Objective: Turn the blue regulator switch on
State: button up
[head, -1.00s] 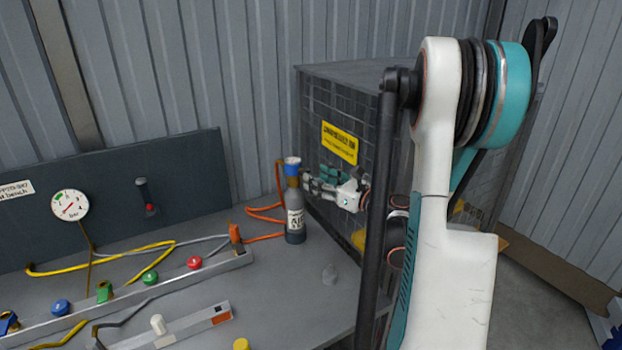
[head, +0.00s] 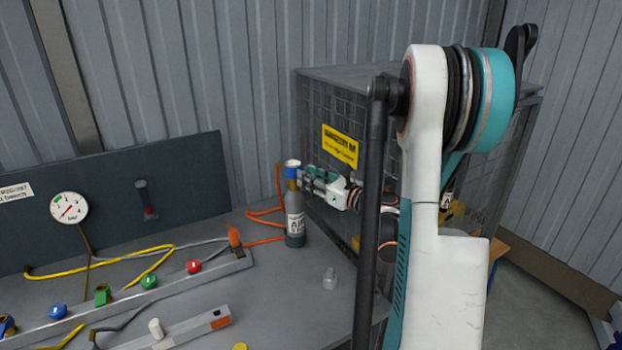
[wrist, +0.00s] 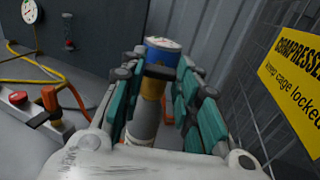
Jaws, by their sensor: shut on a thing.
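The blue regulator (head: 293,170) is a blue cap with a white top face on a grey bottle (head: 296,218) with a white label. The bottle stands upright on the bench by the cage. In the wrist view the blue regulator (wrist: 162,52) lies between my fingertips. My gripper (head: 302,177) reaches it from the right, level with the top of the bottle. In the wrist view my gripper (wrist: 160,72) has its teal-padded fingers on either side of the cap and neck, shut on it. The lettering on the cap's top is too small to read.
A mesh cage (head: 365,130) with a yellow sign (head: 340,146) stands close behind and right of my gripper. An orange hose (head: 262,238) runs behind the bottle. A rail (head: 120,300) with coloured knobs lies to the left. A small clear object (head: 330,279) sits on the bench (head: 285,300).

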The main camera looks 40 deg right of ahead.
jog(key=shift+n, duration=0.3)
jog(key=n+b, duration=0.2)
jog(key=n, duration=1.5)
jog(key=shift+n, duration=0.3)
dwell(0.4)
jog(key=o, duration=1.1)
jog(key=shift+c, duration=0.2)
